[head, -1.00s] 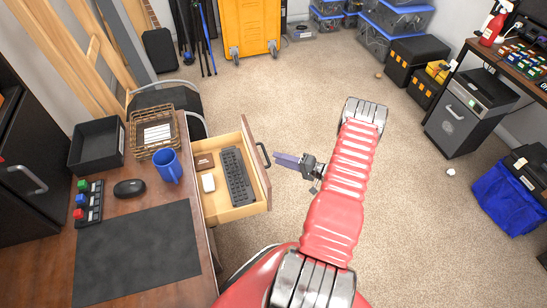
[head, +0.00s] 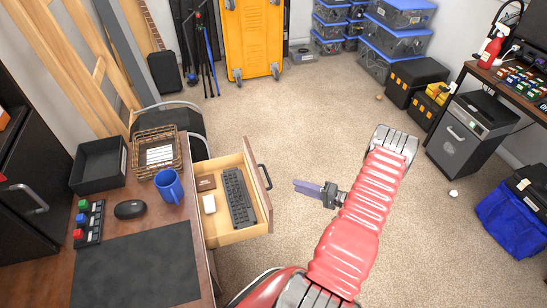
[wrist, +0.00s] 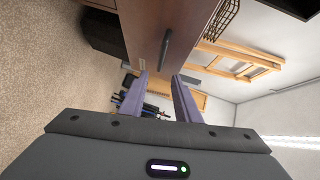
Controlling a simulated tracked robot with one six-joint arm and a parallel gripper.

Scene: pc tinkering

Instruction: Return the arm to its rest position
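My red arm reaches out over the carpet in the head view. My gripper (head: 309,188) hangs over the floor to the right of the open drawer, apart from its handle. In the wrist view my gripper (wrist: 160,88) has its two purple fingers spread apart with nothing between them. The wooden drawer front with its dark handle (wrist: 166,47) shows ahead, beyond the fingers.
The open drawer (head: 236,237) holds a black keyboard (head: 238,198), a white item and a brown box. The desk (head: 140,203) carries a blue mug (head: 169,187), a mouse and a tray. Storage bins (head: 388,50) stand at the back.

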